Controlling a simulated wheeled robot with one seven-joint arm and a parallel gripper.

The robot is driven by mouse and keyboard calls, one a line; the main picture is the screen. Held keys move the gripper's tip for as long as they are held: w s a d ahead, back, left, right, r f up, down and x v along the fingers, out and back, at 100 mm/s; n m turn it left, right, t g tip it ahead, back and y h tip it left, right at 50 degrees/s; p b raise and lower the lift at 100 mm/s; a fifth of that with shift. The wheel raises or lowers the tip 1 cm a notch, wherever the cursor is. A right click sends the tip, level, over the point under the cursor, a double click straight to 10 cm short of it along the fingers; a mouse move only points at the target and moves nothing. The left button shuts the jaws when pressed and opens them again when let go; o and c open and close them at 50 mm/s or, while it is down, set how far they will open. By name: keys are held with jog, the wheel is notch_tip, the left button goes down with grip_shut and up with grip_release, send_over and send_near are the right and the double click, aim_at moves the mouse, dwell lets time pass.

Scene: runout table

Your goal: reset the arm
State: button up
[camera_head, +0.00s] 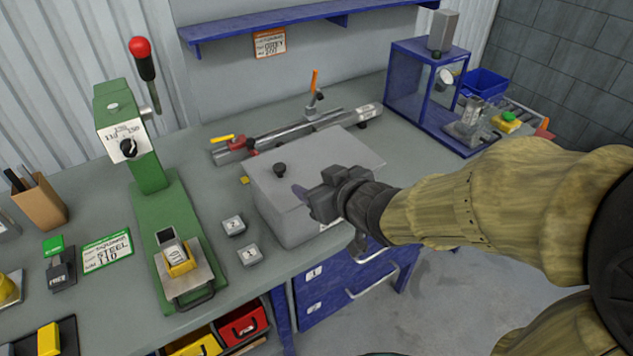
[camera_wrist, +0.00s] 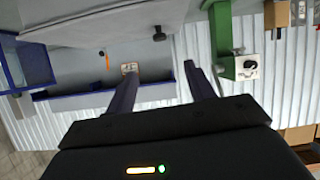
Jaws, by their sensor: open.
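My gripper (camera_head: 312,200) is in front of the grey lidded box (camera_head: 300,213) in the head view, with the arm reaching in from the right. In the wrist view my gripper (camera_wrist: 160,80) shows two dark fingers spread apart with nothing between them. The wrist picture is upside down, with the box's grey surface (camera_wrist: 105,25) at the top. I cannot tell whether the gripper touches the box.
A green lever press (camera_head: 145,170) stands at left on the bench. Two small marked blocks (camera_head: 233,225) lie beside the box. A bar with an orange-handled clamp (camera_head: 314,90) lies behind it. A blue frame (camera_head: 425,95) stands at back right. Floor shows at lower right.

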jog(key=shift+d, duration=0.1)
jog(key=s+d+f+m+g+h+p, duration=0.1)
jog(key=d+f+m+g+h, duration=0.15)
jog(key=d, duration=0.35)
jog(key=s+d+f+m+g+h+p, duration=0.1)
jog(key=d+f+m+h+p, duration=0.1)
jog(key=d+f+m+h, duration=0.3)
jog(key=s+d+f+g+p, duration=0.1)
jog(key=s+d+g, duration=0.3)
jog(key=s+d, duration=0.1)
jog(key=shift+s, duration=0.8)
jog(key=shift+d+f, duration=0.1)
